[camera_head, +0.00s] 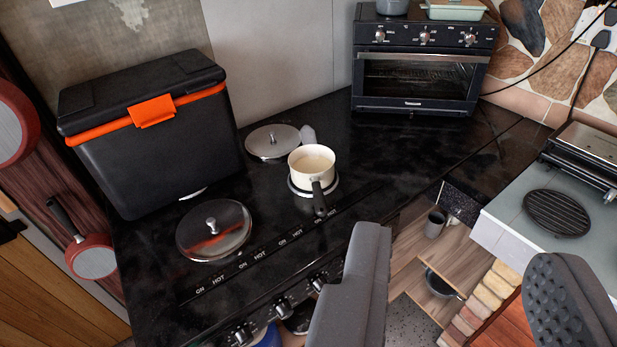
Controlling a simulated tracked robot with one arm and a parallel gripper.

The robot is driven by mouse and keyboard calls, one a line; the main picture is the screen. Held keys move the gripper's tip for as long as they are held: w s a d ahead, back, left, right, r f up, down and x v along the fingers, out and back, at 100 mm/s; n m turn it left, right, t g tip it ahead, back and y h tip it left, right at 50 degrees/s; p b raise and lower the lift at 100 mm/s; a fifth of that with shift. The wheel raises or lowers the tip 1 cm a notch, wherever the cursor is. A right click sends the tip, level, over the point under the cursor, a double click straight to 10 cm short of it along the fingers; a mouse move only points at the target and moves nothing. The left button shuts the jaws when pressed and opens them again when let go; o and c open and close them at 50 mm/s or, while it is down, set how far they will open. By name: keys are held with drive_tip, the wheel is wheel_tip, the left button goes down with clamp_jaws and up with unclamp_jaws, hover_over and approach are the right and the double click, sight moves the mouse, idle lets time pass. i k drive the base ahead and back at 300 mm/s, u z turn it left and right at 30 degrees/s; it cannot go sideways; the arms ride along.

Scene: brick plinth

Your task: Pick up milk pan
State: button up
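The milk pan (312,162) is a small cream pan with a dark handle. It stands upright on a round burner of the black stove top (350,155), near the middle of the view. Its handle points toward the stove's front edge, toward me. My gripper (460,290) is in the lower right foreground, its two dark grey fingers wide apart with nothing between them. The gripper is apart from the pan, which lies beyond and to the left of the left finger.
A black cooler box with an orange latch (160,130) stands on the left of the stove. Metal lids (272,141) (213,230) lie beside the pan. A toaster oven (420,75) stands behind. A grill (590,150) is at right. Open shelves (425,255) are below.

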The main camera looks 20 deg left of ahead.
sight(311, 165)
drive_tip(key=u, duration=0.05)
drive_tip(key=i, duration=1)
drive_tip(key=z, duration=0.1)
